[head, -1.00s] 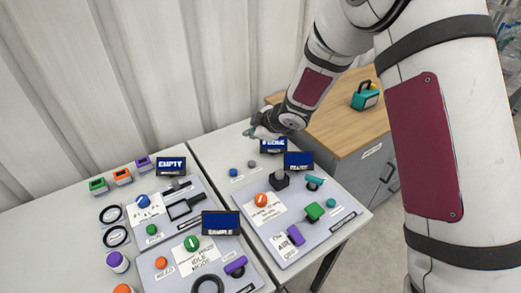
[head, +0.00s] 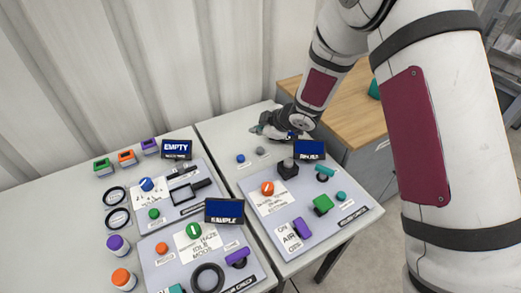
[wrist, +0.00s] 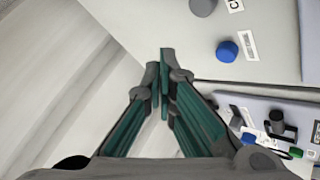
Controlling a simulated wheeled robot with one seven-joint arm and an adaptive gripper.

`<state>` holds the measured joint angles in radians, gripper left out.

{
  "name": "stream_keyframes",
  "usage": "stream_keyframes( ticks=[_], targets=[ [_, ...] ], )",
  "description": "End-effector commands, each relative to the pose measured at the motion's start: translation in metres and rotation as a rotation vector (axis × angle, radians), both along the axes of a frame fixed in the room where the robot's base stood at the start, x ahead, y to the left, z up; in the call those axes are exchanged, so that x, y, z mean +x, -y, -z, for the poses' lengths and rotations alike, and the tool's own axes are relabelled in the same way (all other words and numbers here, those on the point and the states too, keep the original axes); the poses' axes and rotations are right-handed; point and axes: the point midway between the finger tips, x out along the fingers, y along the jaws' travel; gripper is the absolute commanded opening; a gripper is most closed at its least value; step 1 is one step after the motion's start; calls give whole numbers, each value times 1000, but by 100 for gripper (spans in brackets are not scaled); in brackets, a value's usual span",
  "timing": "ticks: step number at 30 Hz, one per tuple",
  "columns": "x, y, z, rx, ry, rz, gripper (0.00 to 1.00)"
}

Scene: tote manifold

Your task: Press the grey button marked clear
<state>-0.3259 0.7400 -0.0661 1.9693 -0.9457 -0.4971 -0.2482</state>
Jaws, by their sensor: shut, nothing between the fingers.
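The grey button (head: 261,151) stands on the far part of the right table, beside a blue button (head: 241,158). In the wrist view the grey button (wrist: 203,7) is cut by the top edge, with part of a label starting with "C" next to it. The blue button (wrist: 227,50) is below it with its own small label. My gripper (head: 257,129) is just beyond the grey button in the head view, apart from it. In the wrist view its teal fingers (wrist: 161,65) are shut with nothing between them, left of both buttons.
A left table holds more panels and an "EMPTY" display (head: 177,149). A wooden-topped cabinet (head: 345,115) is behind.

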Motion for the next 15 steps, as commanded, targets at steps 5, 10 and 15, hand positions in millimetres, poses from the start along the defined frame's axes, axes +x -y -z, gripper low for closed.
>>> stream_keyframes(
  ticks=[5,10,15],
  targets=[
    [1,-1,27,-1,-1,-2,0],
    [1,0,42,0,-1,-1,0],
    [1,0,49,0,0,0,0]
  ],
)
